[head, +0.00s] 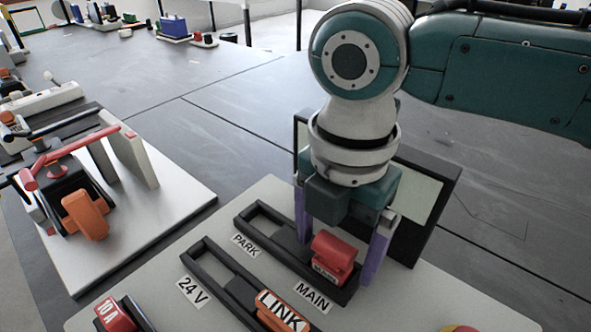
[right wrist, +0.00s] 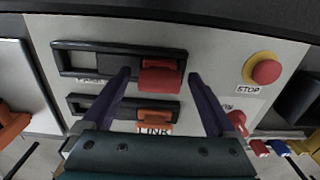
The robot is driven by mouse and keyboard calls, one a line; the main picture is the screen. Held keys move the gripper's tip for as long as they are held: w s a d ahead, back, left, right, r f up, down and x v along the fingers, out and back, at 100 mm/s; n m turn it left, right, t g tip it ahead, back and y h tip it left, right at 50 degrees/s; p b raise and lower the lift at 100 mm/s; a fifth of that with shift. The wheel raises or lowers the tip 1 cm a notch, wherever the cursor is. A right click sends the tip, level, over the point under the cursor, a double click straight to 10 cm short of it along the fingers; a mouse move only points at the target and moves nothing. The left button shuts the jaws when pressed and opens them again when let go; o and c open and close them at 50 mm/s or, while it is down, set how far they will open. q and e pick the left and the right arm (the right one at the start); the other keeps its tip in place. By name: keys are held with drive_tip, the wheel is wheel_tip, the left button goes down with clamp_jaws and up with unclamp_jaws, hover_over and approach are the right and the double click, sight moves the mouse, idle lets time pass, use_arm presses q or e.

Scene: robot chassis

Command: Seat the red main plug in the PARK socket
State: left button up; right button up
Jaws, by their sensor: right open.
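The red main plug (head: 333,254) sits in the MAIN end of a black two-position holder on the grey panel. It also shows in the right wrist view (right wrist: 161,76). The PARK socket (head: 266,222) is the empty end of the same holder, to the left, and it shows in the right wrist view too (right wrist: 84,62). My right gripper (head: 337,262) is open, pointing down, with its purple fingers on either side of the red plug. In the right wrist view a gap shows between plug and fingers. My left gripper is not in view.
An orange LINK plug (head: 283,311) sits in the parallel 24 V holder (head: 215,262) in front. A red 10 A piece (head: 115,315) is at the lower left. A dark framed panel (head: 425,205) stands behind my gripper. A red STOP button (right wrist: 266,72) is to the right.

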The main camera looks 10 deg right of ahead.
clamp_jaws()
idle(0.8)
drive_tip(key=shift+r, duration=0.1)
